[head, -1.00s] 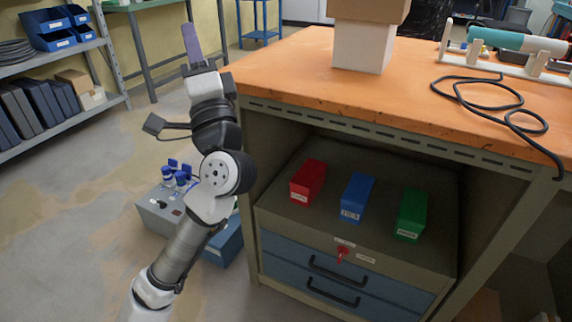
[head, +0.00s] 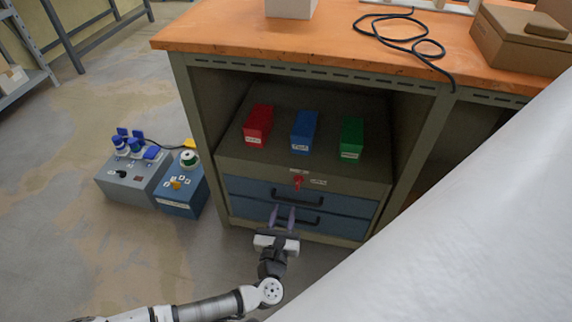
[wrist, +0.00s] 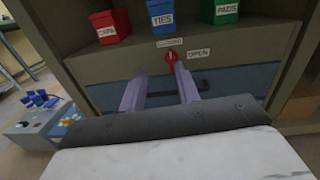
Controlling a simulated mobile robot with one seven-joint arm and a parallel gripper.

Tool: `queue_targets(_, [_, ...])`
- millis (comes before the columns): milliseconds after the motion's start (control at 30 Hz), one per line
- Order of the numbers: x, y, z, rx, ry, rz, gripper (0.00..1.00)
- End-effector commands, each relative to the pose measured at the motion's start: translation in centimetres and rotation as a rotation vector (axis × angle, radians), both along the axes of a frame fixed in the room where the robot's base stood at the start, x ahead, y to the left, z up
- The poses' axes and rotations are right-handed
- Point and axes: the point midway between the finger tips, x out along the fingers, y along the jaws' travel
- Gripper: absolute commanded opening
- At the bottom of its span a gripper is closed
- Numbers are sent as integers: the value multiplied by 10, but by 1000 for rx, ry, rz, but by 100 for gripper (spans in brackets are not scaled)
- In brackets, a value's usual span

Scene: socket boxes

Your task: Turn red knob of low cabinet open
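The low cabinet (head: 355,183) stands under the orange workbench, with blue drawer fronts and black handles. Its red knob (head: 298,181) is on the top front strip, between two small white labels. In the wrist view the red knob (wrist: 171,58) sits below a label that I cannot read surely and left of a label reading OPEN (wrist: 199,53). My gripper (head: 282,209) is in front of the drawers, below the knob and apart from it. Its two purple fingers are spread with nothing between them. In the wrist view my gripper (wrist: 160,75) points towards the knob.
Red (head: 258,126), blue (head: 304,131) and green (head: 351,138) boxes stand on the cabinet top. A grey socket box (head: 130,183) and a blue box (head: 181,193) are on the floor to the left. A large pale surface covers the head view's lower right. Floor before the cabinet is clear.

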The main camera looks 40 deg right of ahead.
Motion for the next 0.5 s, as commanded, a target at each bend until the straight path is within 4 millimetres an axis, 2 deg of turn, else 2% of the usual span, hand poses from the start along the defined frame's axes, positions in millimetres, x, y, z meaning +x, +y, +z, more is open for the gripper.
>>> queue_targets(33, [-11, 2, -9, 32, -5, -22, 32])
queue_targets(100, [-21, 3, -18, 58, -11, -41, 32])
queue_targets(200, [-23, 1, -22, 71, -15, -51, 32])
queue_targets(367, [-11, -15, -22, 71, -15, -52, 32])
queue_targets(500, [9, -37, -24, 68, -13, -50, 32])
